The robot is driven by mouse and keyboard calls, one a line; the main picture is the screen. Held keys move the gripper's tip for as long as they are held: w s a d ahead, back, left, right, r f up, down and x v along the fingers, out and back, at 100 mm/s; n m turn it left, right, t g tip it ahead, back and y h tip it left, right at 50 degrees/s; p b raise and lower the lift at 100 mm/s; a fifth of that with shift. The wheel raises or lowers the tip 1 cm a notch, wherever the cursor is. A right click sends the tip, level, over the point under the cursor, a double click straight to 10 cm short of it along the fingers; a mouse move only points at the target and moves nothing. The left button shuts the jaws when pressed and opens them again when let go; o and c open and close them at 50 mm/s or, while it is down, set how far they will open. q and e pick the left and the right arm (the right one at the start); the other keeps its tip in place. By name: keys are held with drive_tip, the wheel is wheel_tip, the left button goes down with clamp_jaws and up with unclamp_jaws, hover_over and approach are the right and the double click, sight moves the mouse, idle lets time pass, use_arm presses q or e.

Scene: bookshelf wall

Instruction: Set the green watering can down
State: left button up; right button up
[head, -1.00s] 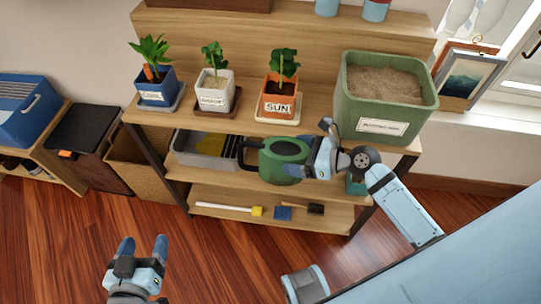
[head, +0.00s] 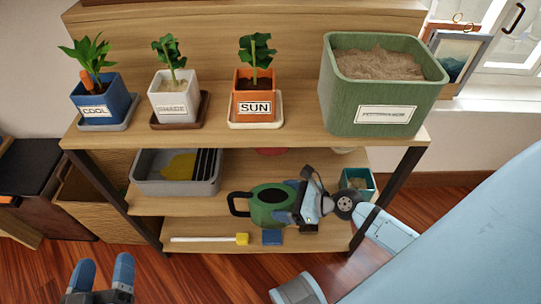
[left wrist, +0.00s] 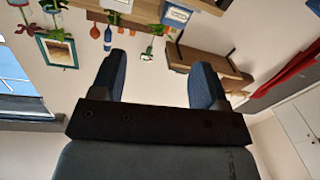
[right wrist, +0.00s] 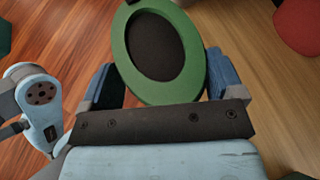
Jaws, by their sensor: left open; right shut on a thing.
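The green watering can (head: 266,205) with a dark handle on its left is at the height of the middle shelf, at its front edge. I cannot tell if it touches the shelf. My right gripper (head: 298,203) is shut on it from the right. In the right wrist view, the can's green rim and dark opening (right wrist: 155,45) lie between the fingers, with wood floor behind. My left gripper (head: 97,278) is open and empty, low at the left in front of the shelf. The left wrist view shows its fingers (left wrist: 161,80) apart with nothing between.
The middle shelf holds a grey tray (head: 178,186) at left and a small teal pot (head: 357,195) at right. The top holds blue, white and orange plant pots and a green soil bin (head: 385,112). A yellow-ended tool (head: 210,239) lies on the bottom shelf.

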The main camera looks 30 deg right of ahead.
use_arm(q)
drive_tip(key=f+b, duration=0.1)
drive_tip(key=b, duration=0.1)
drive_tip(key=d+f+g+h+b, duration=0.1)
drive_tip(key=f+b, duration=0.1)
drive_tip(key=b, duration=0.1)
drive_tip(key=d+f+m+g+b, duration=0.1)
drive_tip(key=f+b, duration=0.1)
drive_tip(key=b, duration=0.1)
drive_tip(key=shift+f, duration=0.25)
use_arm(e)
drive_tip(key=w+d+f, duration=0.3)
drive_tip(key=w+d, duration=0.4)
drive_tip(key=w, duration=0.6)
drive_tip(key=shift+d+f, duration=0.15)
drive_tip(key=shift+d, duration=0.25)
use_arm(q)
drive_tip(key=shift+r, duration=0.1)
use_arm(e)
drive_tip(key=shift+f, duration=0.1)
drive_tip(key=o, duration=0.8)
drive_tip(key=shift+s+f, duration=0.1)
